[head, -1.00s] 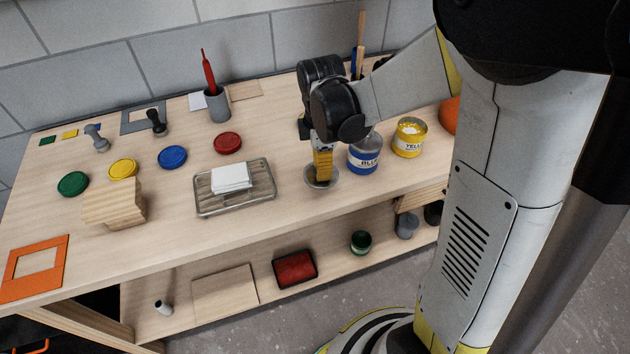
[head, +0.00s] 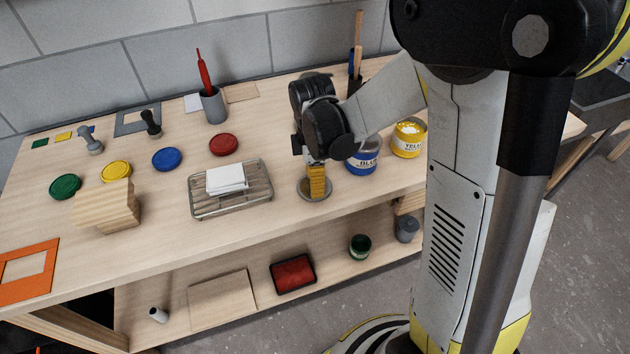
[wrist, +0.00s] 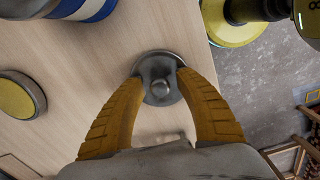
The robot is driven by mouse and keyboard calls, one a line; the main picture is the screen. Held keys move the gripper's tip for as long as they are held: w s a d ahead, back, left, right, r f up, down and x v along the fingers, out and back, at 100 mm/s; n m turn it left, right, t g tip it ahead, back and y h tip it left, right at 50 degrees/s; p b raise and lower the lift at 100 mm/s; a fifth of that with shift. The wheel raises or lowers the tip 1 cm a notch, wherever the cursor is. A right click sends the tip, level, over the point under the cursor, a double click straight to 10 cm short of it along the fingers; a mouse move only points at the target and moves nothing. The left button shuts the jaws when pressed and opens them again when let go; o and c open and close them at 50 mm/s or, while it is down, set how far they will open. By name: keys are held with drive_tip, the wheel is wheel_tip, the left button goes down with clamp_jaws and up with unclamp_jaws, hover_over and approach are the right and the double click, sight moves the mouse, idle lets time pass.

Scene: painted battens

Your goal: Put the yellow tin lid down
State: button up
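The tin lid is a round grey metal disc with a small knob in its middle, in the wrist view (wrist: 160,102) and near the table's front edge in the head view (head: 304,194). My gripper (wrist: 162,82) points down with its two yellow fingers at opposite sides of this disc, shut on it. In the head view my gripper (head: 317,192) hides part of the lid. I cannot tell whether the lid touches the table. The yellow tin (head: 408,139) stands open behind and right, past the blue tin (head: 362,160).
A wire rack (head: 230,208) with white sheets stands left of my gripper. Red (head: 223,144), blue (head: 166,159), yellow (head: 116,171) and green (head: 65,186) discs lie farther left. A yellow-topped round thing (wrist: 18,97) shows in the wrist view. The table's front edge is close.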

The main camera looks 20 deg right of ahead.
wheel_tip(320, 180, up, 12)
drive_tip(key=p, duration=0.5)
drive_tip(key=s+r+m+t, duration=0.7)
drive_tip(key=s+m, duration=0.5)
drive_tip(key=m, duration=0.3)
drive_tip(key=shift+s+r+m, duration=0.3)
drive_tip(key=shift+s+r, duration=0.05)
drive_tip(key=shift+r, duration=0.35)
wheel_tip(320, 180, down, 3)
drive_tip(key=b, duration=0.3)
drive_tip(key=shift+r, duration=0.15)
